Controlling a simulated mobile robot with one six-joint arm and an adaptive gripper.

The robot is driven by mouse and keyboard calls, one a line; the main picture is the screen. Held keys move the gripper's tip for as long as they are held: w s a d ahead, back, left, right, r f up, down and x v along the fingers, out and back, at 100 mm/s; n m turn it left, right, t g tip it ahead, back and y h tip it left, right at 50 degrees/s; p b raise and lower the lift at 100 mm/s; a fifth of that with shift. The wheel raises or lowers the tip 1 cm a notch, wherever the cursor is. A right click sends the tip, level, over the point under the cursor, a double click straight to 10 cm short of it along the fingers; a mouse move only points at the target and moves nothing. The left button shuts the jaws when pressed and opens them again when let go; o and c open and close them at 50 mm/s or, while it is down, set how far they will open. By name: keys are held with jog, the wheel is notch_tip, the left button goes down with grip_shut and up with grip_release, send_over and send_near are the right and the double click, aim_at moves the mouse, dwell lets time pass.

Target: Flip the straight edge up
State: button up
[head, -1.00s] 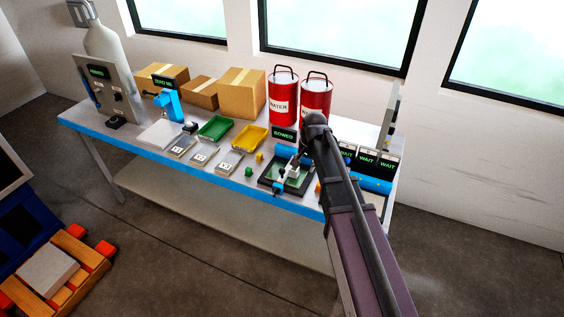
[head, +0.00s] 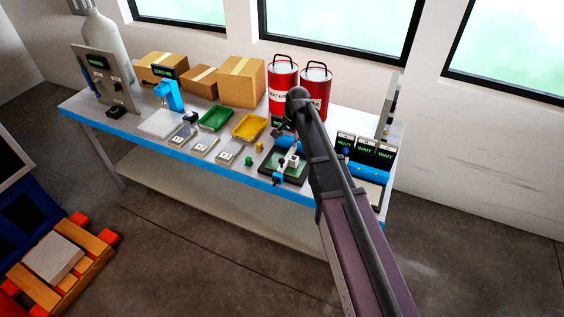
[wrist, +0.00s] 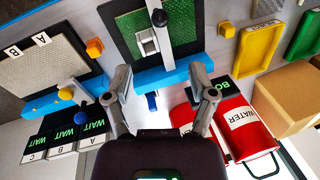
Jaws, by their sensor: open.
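The resin bath (wrist: 184,22) is a dark-framed tray with a green mesh-like floor on the bench; it also shows in the head view (head: 270,163). A pale bar with a white block (wrist: 147,46) and a round black knob lies over it, seemingly the straight edge. A blue rail (wrist: 165,78) runs along the bath's edge, with a small dark blue tab (wrist: 152,101) below it. My gripper (wrist: 160,80) is open and empty, its fingers apart on either side of the tab. Contact with the rail cannot be told. In the head view my arm hides part of the gripper.
Several WAIT signs (wrist: 75,133) and a mesh tray marked A and B (wrist: 45,68) are left in the wrist view. Red water cans (wrist: 240,120), a cardboard box (wrist: 288,95) and a yellow tray (wrist: 258,45) are right. Small orange and yellow knobs stand beside the bath.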

aim_at(282, 159)
jog(key=shift+w+a+f+b, duration=0.25)
jog(key=shift+a+f+b, duration=0.1)
jog(key=shift+f+b, duration=1.8)
jog(key=shift+w+a+f+b, duration=0.2)
jog(key=shift+a+f+b, duration=0.15)
jog(key=shift+f+b, duration=1.8)
jog(key=shift+w+a+f+b, duration=0.25)
jog(key=shift+a+f+b, duration=0.1)
jog(key=shift+f+b, duration=1.8)
jog(key=shift+f, duration=0.1)
grip_shut()
